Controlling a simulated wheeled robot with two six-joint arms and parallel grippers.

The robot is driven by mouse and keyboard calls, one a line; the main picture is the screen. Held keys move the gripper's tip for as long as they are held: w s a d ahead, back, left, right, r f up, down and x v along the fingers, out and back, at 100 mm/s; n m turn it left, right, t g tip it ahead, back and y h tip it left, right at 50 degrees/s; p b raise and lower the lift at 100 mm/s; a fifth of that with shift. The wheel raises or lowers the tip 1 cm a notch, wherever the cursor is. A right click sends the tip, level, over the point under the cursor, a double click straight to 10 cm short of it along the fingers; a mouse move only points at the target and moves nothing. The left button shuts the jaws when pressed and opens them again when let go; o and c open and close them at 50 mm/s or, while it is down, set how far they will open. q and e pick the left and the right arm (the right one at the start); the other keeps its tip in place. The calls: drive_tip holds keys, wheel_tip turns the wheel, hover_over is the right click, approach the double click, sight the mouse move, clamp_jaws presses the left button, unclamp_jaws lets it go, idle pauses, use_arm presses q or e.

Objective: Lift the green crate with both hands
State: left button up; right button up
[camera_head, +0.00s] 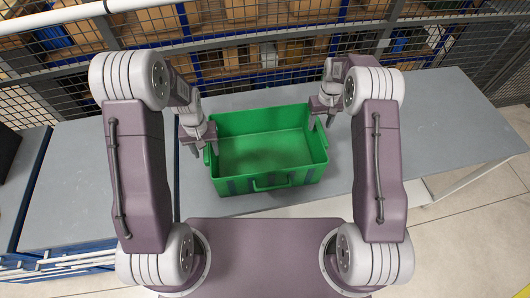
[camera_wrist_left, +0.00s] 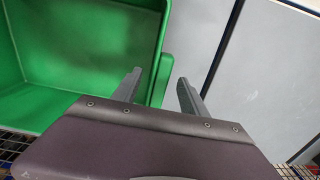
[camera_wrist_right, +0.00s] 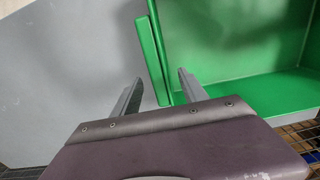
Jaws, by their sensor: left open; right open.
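The green crate (camera_head: 266,152) is an empty open box standing on the grey table. Its near wall has a handle, and each short side carries a green side handle. My left gripper (camera_head: 202,148) is at the crate's left side, open. In the left wrist view its fingers (camera_wrist_left: 158,92) stand apart, with the crate's side handle (camera_wrist_left: 161,80) between or just beyond them. My right gripper (camera_head: 322,118) is at the crate's right side, open. In the right wrist view its fingers (camera_wrist_right: 158,90) are apart around or just short of the other side handle (camera_wrist_right: 152,62). I cannot tell if either touches.
The grey table (camera_head: 440,120) is clear to the right of the crate, and its left part (camera_head: 75,190) is also bare. A wire mesh fence (camera_head: 250,62) runs behind the table, with shelves of boxes beyond it.

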use_arm(q)
drive_tip(key=f, duration=0.4)
drive_tip(key=shift+w+f, duration=0.3)
drive_tip(key=shift+f, duration=0.1)
use_arm(e)
drive_tip(key=f, duration=0.4)
drive_tip(key=shift+w+f, duration=0.3)
drive_tip(key=shift+f, duration=0.1)
use_arm(q)
drive_tip(key=shift+s+f, duration=0.25)
drive_tip(key=shift+f, duration=0.4)
use_arm(e)
drive_tip(key=shift+s+f, duration=0.25)
drive_tip(key=shift+f, duration=0.4)
use_arm(q)
drive_tip(key=shift+w+f, duration=0.1)
drive_tip(key=shift+c, duration=0.3)
use_arm(e)
drive_tip(key=shift+w+f, duration=0.1)
drive_tip(key=shift+c, duration=0.3)
use_arm(q)
clamp_jaws()
use_arm(e)
clamp_jaws()
use_arm(q)
drive_tip(key=shift+w, duration=0.1)
use_arm(e)
drive_tip(key=shift+w, duration=0.1)
